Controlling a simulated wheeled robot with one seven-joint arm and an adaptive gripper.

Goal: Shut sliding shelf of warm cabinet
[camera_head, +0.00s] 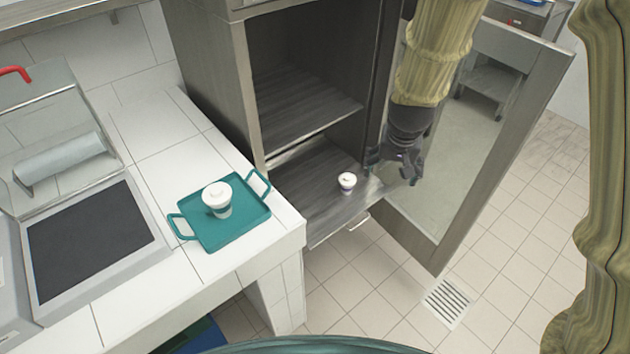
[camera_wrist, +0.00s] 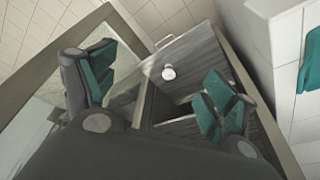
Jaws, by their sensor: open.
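The warm cabinet (camera_head: 222,90) stands in the middle of the head view with its door (camera_head: 498,120) swung open to the right. Its lower sliding shelf (camera_head: 322,208) is pulled out past the cabinet front, with a small metal handle (camera_head: 358,221) on its front edge. A small white lidded cup (camera_head: 347,182) stands upright on this shelf; it also shows in the wrist view (camera_wrist: 169,73). My gripper (camera_head: 392,180) is open and empty, above the right side of the shelf near the door. In the wrist view its teal-padded fingers (camera_wrist: 160,95) are spread apart with the shelf beyond them.
An upper shelf (camera_head: 300,108) is inside the cabinet. A teal tray (camera_head: 242,234) with another white lidded cup (camera_head: 217,198) sits on the tiled counter (camera_head: 155,125) at left. The open door stands close to my arm at right. The floor in front is clear, with a drain grate (camera_head: 447,302).

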